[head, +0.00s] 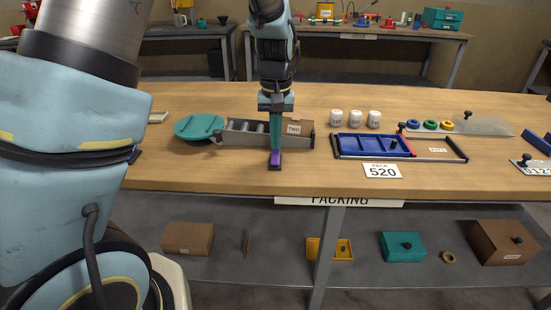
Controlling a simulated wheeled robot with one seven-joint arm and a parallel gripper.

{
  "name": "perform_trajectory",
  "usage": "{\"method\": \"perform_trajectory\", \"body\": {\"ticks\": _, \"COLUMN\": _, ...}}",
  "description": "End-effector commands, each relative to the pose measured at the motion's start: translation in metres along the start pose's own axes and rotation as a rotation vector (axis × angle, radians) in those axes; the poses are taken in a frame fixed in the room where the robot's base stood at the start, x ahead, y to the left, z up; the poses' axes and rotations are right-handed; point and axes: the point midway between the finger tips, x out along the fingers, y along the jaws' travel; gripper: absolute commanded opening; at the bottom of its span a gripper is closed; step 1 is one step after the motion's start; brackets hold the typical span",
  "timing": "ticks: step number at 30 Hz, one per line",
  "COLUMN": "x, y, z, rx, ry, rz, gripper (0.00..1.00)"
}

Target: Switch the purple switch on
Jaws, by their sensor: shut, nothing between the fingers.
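The purple switch (275,158) sits on a small dark base near the front edge of the wooden table, in front of a grey roller tray. My gripper (275,146) points straight down over it, with its narrow teal fingers together and nothing between them. The fingertips are at or just above the top of the switch. I cannot tell whether they touch it. The fingers hide part of the switch, and its on or off position is not clear from here.
The grey roller tray (241,134) with a brown box (294,128) stands just behind. A teal round lid (199,127) is to the left. Bare tabletop lies left of the switch.

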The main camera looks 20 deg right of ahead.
Motion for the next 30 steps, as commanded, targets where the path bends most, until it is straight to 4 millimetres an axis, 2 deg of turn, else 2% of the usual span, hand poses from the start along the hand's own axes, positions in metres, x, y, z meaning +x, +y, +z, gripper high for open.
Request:
{"method": "perform_trajectory", "body": {"ticks": 26, "x": 0.013, "y": 0.000, "z": 0.000, "rx": 0.000, "ry": 0.000, "rz": 0.000, "gripper": 0.00}}
{"method": "perform_trajectory", "body": {"ticks": 30, "x": 0.011, "y": 0.000, "z": 0.000, "rx": 0.000, "ry": 0.000, "rz": 0.000, "gripper": 0.00}}
